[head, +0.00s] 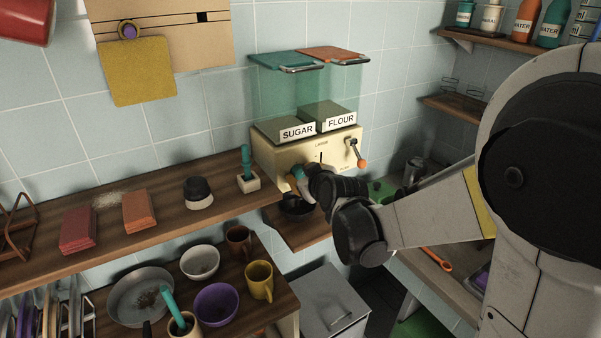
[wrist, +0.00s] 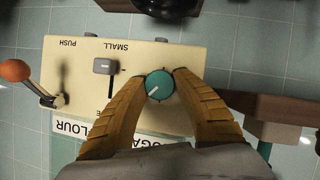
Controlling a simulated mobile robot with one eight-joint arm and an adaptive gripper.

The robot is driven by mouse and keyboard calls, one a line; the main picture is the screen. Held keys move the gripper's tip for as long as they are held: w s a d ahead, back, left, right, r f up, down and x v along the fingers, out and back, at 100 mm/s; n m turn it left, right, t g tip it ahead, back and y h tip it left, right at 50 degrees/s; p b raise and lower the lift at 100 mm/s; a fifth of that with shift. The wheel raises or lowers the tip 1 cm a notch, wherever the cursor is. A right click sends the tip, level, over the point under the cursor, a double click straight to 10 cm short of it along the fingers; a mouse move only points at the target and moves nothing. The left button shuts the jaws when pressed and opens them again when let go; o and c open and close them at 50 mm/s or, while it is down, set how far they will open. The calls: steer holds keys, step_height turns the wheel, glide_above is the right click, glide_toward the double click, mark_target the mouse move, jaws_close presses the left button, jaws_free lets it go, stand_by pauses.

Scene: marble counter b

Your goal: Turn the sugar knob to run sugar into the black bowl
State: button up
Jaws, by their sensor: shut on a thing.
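The cream dispenser (head: 268,152) stands against the tiled wall, with a SUGAR label (head: 297,133) and a FLOUR label (head: 341,120) in the head view. In the wrist view, which shows it upside down, the teal sugar knob (wrist: 158,86) with a pale pointer line sits between the two yellow fingers of my gripper (wrist: 159,84). The fingers are shut on the knob from both sides. The black bowl (head: 296,205) stands on the small shelf below the dispenser, partly hidden by my gripper. Its contents cannot be made out.
An orange-tipped lever (head: 361,162) sticks out at the dispenser's right side. A wooden shelf (head: 150,228) to the left holds a small teal-handled tool (head: 247,168) and a dark jar (head: 198,192). Bowls and cups, including a purple bowl (head: 216,304), stand on a lower board.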

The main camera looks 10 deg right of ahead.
steer(key=shift+m+g+y, duration=0.4)
steer(key=shift+m+y, duration=0.6)
steer(key=shift+m, duration=0.3)
steer(key=o, duration=1.2)
steer(key=v, duration=1.2)
steer(key=shift+d, duration=0.1)
